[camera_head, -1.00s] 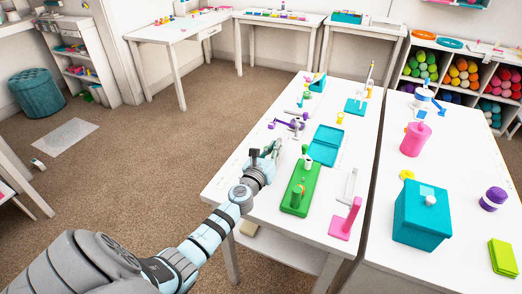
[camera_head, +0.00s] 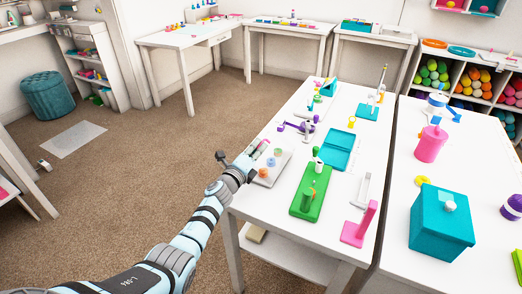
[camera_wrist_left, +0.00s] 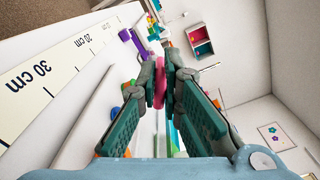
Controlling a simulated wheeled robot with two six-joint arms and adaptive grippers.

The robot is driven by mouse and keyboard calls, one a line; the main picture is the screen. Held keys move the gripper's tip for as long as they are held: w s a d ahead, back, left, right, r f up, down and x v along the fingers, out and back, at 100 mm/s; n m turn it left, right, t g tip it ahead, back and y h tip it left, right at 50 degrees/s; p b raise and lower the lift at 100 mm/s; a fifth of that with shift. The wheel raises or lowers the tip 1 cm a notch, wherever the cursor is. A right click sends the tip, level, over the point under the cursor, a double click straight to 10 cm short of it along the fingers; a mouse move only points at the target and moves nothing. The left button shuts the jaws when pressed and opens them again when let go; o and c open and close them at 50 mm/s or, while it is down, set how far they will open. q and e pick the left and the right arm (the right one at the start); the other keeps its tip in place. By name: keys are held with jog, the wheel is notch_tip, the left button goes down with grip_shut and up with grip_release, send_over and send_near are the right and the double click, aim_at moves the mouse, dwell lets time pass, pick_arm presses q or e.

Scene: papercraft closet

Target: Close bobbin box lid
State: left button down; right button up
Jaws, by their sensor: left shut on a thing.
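A pale, flat box (camera_head: 267,181) with several round bobbins, pink, green and orange, lies at the near left edge of the work table in the head view. I take it for the bobbin box; its lid cannot be made out clearly. My left gripper (camera_head: 257,150) is at the box's left side, low over the table edge. In the left wrist view, my gripper (camera_wrist_left: 160,85) has its fingertips closed on a pink piece (camera_wrist_left: 160,82), which looks like a bobbin. The fingers hide much of the box there. My right gripper is in neither view.
A green stand (camera_head: 307,205), an open teal tray (camera_head: 335,151) and a pink angled stand (camera_head: 359,228) are right of the box. A ruler strip (camera_wrist_left: 55,75) runs along the table edge. Carpet (camera_head: 130,180) lies open to the left.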

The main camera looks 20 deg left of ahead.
pick_arm(q)
jog(key=a+f+n+b, duration=0.2)
jog(key=n, duration=0.1)
jog(key=shift+f, duration=0.2)
jog(key=shift+a+f+b, duration=0.2)
jog(key=shift+f+b, duration=0.2)
jog(key=shift+f, duration=0.05)
jog(key=c, duration=1.7)
grip_release()
jog(key=shift+f, duration=0.1)
jog(key=s, duration=0.8)
jog(key=s+a, duration=0.1)
jog(key=s, duration=0.3)
